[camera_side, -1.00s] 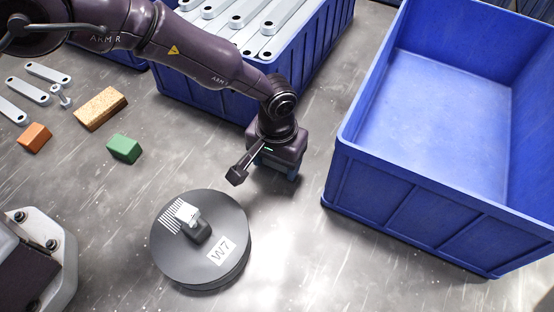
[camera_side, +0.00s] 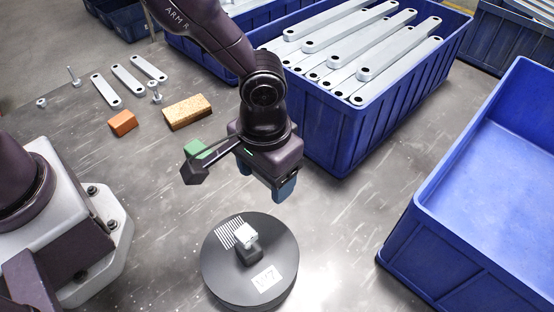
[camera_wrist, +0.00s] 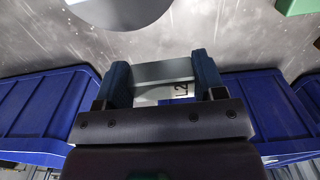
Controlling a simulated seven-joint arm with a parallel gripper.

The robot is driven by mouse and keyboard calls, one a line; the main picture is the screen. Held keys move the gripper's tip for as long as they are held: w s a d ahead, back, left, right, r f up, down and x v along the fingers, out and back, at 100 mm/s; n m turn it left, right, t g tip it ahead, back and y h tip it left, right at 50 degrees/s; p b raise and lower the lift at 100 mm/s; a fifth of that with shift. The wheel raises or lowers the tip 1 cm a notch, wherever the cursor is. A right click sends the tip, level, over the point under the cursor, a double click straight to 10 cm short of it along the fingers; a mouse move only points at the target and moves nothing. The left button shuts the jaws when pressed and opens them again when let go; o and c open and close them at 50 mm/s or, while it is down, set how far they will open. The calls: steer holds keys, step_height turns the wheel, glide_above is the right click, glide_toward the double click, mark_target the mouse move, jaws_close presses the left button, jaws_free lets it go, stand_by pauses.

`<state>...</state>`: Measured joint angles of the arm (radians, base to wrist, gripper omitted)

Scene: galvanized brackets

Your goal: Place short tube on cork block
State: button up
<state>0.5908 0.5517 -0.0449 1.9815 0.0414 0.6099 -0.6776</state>
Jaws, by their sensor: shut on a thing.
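The cork block (camera_side: 188,112), a tan speckled slab, lies flat on the grey table left of my gripper in the side view, with its top bare. My gripper (camera_side: 267,186) hangs above the table behind the dark disc, with blue fingers pointing down. In the wrist view my gripper (camera_wrist: 162,80) is shut on a pale grey, straight-edged piece marked L2, which appears to be the short tube (camera_wrist: 160,70). Its ends and underside are hidden there.
A dark round weight (camera_side: 225,270) marked W7 stands in front. A green block (camera_side: 197,148) lies partly behind my arm. An orange block (camera_side: 122,123) and several loose grey parts lie left. A blue bin of bars (camera_side: 370,130) stands behind; an empty blue bin (camera_side: 440,245) stands right.

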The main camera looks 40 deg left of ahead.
steer(key=w+a+r+n, duration=0.15)
steer(key=a+n, duration=0.25)
steer(key=a, duration=0.6)
steer(key=w+a+r+n, duration=0.15)
steer(key=a+n, duration=0.25)
steer(key=a, duration=0.6)
steer(key=s+a+n, duration=0.9)
steer(key=s+a, duration=0.1)
glide_above(189, 109)
steer(key=s, duration=0.1)
steer(key=shift+n, duration=0.4)
step_height(189, 109, down, 8)
steer(key=shift+d+f, duration=0.15)
steer(key=shift+f, duration=0.05)
steer(key=shift+w+f, duration=0.3)
steer(key=shift+f, duration=0.15)
steer(key=shift+w+a+f, duration=0.1)
steer(key=shift+f, duration=0.75)
steer(key=shift+w+a+f, duration=0.1)
steer(key=shift+f, duration=0.7)
